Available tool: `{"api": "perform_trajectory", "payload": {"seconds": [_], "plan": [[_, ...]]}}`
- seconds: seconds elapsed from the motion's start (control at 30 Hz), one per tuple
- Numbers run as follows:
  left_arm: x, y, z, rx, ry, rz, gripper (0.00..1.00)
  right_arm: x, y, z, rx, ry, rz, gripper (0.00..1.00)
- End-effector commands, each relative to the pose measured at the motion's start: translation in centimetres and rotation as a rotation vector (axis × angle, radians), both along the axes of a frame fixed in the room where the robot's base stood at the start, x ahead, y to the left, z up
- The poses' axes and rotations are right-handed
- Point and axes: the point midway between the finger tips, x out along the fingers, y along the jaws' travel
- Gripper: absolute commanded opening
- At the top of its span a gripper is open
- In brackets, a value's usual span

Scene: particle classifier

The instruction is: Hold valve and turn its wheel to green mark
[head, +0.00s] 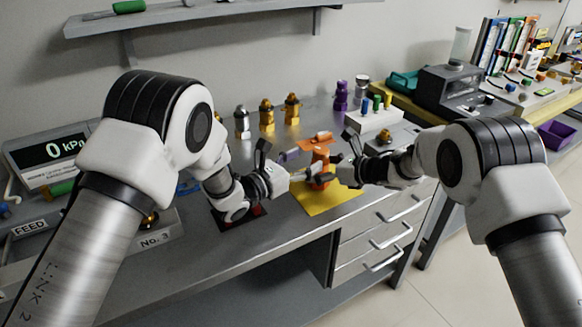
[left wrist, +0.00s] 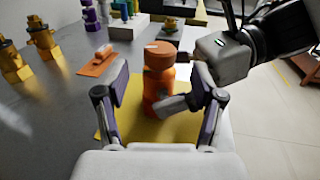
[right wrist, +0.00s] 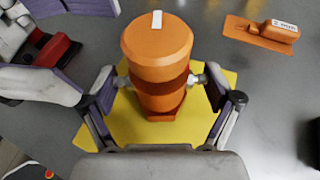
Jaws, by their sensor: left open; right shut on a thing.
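An orange valve (head: 320,170) stands upright on a yellow mat (head: 338,195). Its round top wheel (right wrist: 157,42) carries a white mark; I see no green mark on it. My right gripper (right wrist: 160,85) is shut on the valve's body below the wheel, one finger on each side. My left gripper (left wrist: 160,84) is open, with its fingers spread on either side of the valve and apart from it, as the left wrist view shows. The left gripper also shows left of the valve in the head view (head: 298,174).
An orange piece with a white label (right wrist: 272,32) lies behind the valve. Gold fittings (head: 267,115) and a white rack (head: 375,118) stand farther back. A gauge reading 0 kPa (head: 48,152) is at the left. The bench's front edge is close to the mat.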

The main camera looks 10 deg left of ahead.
Motion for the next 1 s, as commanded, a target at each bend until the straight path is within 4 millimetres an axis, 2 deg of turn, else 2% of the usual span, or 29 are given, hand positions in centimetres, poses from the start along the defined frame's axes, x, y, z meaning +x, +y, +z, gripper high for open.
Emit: {"api": "perform_trajectory", "payload": {"seconds": [0.1,0.2,0.33,0.53,0.57,0.6,0.9,1.0], "plan": [[-2.2,2.1,0.0,-0.002,0.002,0.003,0.68,0.0,-0.1,-0.1,-0.001,0.001,-0.001,0.2],[-3.5,3.2,0.0,-0.001,0.001,0.002,0.68,0.0,-0.1,-0.1,-0.001,0.001,-0.001,0.2],[-4.2,3.8,0.0,0.0,0.0,0.001,0.68,0.0,-0.1,-0.1,-0.001,0.001,-0.001,0.2],[-4.2,3.8,0.0,-0.001,-0.001,0.0,0.68,0.0,-0.1,0.0,-0.001,0.001,-0.001,0.2],[-4.2,3.8,0.0,-0.001,-0.001,0.0,0.68,0.0,-0.1,0.0,-0.001,0.001,-0.002,0.96],[-4.2,3.8,0.0,-0.001,-0.001,0.0,0.68,0.0,-0.1,0.0,-0.001,0.001,-0.001,1.0],[-4.2,3.8,0.0,0.0,0.0,0.0,0.68,0.0,-0.1,0.0,0.0,0.0,-0.001,1.0],[-4.2,3.8,0.0,0.0,0.0,0.0,0.68,-0.2,-0.6,0.3,-0.001,-0.001,-0.003,1.0]]}}
